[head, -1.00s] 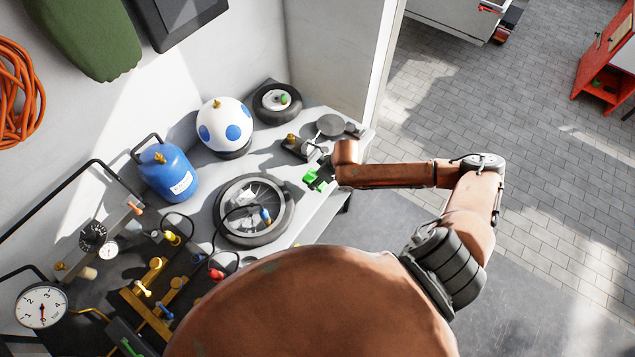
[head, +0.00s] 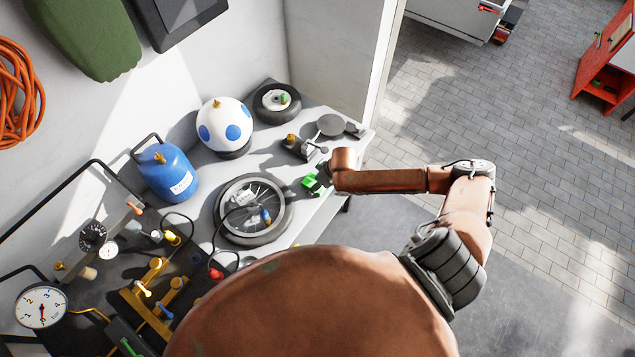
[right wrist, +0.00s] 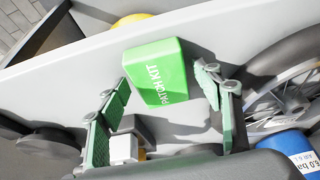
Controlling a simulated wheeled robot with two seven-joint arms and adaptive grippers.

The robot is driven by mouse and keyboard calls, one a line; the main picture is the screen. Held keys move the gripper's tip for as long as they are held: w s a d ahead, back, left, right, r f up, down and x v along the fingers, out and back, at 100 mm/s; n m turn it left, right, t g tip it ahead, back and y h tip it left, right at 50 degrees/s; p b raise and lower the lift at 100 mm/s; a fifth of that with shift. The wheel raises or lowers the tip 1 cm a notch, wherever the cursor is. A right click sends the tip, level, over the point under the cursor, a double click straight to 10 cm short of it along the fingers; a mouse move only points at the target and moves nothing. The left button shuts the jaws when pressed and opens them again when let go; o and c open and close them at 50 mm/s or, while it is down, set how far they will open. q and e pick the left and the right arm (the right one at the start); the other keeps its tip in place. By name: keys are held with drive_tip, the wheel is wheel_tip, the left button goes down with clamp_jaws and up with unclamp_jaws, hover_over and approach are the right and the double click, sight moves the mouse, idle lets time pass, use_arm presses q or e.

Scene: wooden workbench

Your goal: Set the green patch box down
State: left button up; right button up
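The green patch box (right wrist: 157,72), marked "PATCH KIT", shows in the right wrist view over the pale bench top. In the head view it is a small bright green shape (head: 310,182) near the bench's right edge, partly hidden by my right gripper (head: 320,178). In the right wrist view my right gripper (right wrist: 163,92) has its green-padded fingers spread on either side of the box. A narrow gap shows between the box and the right finger. The box appears to rest on the bench, clear of the grip. My left gripper is not in view.
A wheel (head: 252,236) lies left of the box. A metal device with a round plate (head: 330,125) stands behind it. A white-and-blue ball (head: 224,127), a small tyre (head: 277,102) and a blue tank (head: 166,172) stand farther back. The bench's front edge is close.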

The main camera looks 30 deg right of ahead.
drive_tip(key=v, duration=1.2)
drive_tip(key=shift+r+p, duration=0.2)
drive_tip(key=shift+p, duration=0.1)
